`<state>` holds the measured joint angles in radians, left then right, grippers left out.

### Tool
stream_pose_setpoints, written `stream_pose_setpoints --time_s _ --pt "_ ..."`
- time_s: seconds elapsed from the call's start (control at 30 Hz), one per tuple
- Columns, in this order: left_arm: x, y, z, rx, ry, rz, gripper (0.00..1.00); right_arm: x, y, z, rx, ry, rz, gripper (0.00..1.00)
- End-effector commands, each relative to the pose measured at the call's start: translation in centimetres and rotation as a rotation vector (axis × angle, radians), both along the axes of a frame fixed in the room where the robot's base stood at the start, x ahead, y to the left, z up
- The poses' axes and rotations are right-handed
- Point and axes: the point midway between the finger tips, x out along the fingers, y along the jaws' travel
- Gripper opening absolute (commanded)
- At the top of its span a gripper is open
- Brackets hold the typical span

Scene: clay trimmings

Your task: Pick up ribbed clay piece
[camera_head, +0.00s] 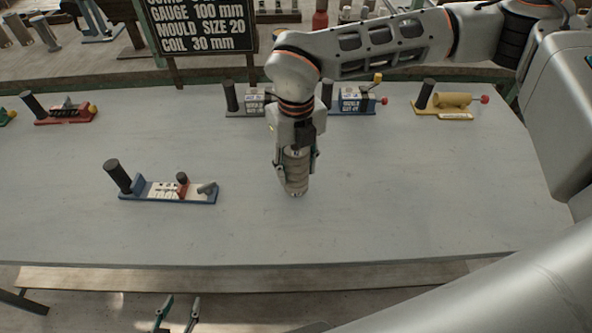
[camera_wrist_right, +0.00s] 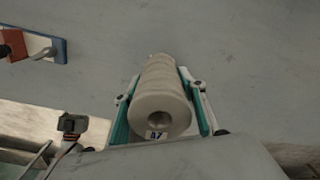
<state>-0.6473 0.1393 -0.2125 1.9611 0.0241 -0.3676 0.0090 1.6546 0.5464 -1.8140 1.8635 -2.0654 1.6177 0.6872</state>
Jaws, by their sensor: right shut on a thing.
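The ribbed clay piece (camera_head: 294,179) is a grey-beige ringed cylinder over the middle of the table. In the right wrist view the ribbed clay piece (camera_wrist_right: 162,85) shows its round end with a central hole and a small label reading "A7". My right gripper (camera_head: 297,168) points down with one finger on each side of it. In the right wrist view the teal-lined fingers of my right gripper (camera_wrist_right: 162,100) are shut on it. I cannot tell whether its lower end touches the table. My left gripper (camera_head: 177,312) is open and empty below the table's front edge.
A blue-based tool (camera_head: 168,190) with a black handle lies left on the grey table (camera_head: 400,200). A black sign (camera_head: 202,25) is behind. The front right is clear.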

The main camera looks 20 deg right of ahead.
Motion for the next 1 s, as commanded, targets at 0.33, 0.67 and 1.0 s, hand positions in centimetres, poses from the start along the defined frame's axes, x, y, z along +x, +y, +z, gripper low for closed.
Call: stream_pose_setpoints --time_s 0.33,0.67,1.0 --pt "0.0 0.0 0.1 0.0 -0.001 0.0 0.4 0.2 0.0 8.3 0.003 -0.009 -0.001 0.02" --pt "0.0 0.0 0.3 -0.001 -0.002 0.0 0.4 0.1 0.1 15.6 0.003 -0.006 -0.001 0.02" --pt "0.0 0.0 0.3 -0.001 -0.002 0.0 0.4 0.0 0.0 18.2 0.002 -0.003 0.0 0.02"
